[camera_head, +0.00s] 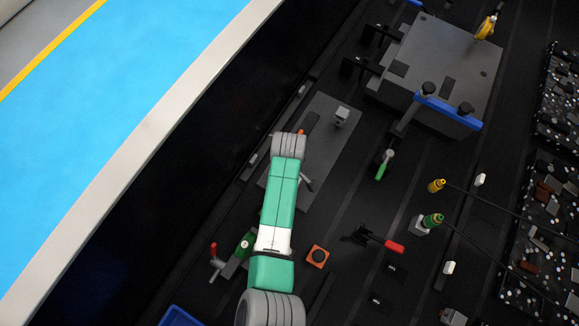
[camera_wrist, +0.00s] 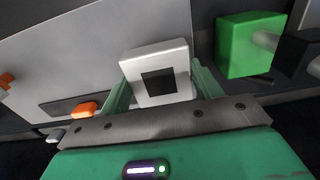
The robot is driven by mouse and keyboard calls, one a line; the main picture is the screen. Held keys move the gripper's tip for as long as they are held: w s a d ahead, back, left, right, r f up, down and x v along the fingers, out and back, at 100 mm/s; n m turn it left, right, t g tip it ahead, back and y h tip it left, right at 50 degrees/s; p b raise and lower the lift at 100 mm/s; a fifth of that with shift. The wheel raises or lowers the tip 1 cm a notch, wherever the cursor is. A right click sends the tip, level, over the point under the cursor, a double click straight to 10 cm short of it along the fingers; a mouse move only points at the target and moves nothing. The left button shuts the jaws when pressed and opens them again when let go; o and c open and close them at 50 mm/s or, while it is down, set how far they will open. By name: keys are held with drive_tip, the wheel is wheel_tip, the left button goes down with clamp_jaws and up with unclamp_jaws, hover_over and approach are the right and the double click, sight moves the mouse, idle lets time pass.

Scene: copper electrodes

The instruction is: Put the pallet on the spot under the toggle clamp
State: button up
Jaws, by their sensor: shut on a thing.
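In the wrist view, a whitish square block (camera_wrist: 178,58) with a dark square in its face sits between the green fingers of my gripper (camera_wrist: 160,92). The gripper is shut on it. I take this block for the pallet, but its underside is hidden. In the head view my arm covers the gripper and the held block, over or beside a grey plate (camera_head: 345,150). A black clamp with a red handle (camera_head: 394,247) stands right of my arm. A green-handled clamp (camera_head: 381,170) stands farther up. I cannot tell which one is the task's toggle clamp.
A small grey block (camera_head: 342,116) stands on the grey plate. A green block (camera_wrist: 248,45) is close right of the gripper in the wrist view. An orange square piece (camera_head: 318,256) lies right of my arm. A large grey fixture (camera_head: 450,65) fills the upper right.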

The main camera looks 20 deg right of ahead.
drive_tip(key=shift+f, duration=1)
drive_tip(key=shift+f, duration=0.2)
drive_tip(key=o, duration=1.3)
drive_tip(key=shift+c, duration=0.2)
drive_tip(key=shift+r, duration=0.1)
wheel_tip(320, 180, up, 12)
drive_tip(key=shift+r+p, duration=0.15)
drive_tip(key=shift+p, duration=0.25)
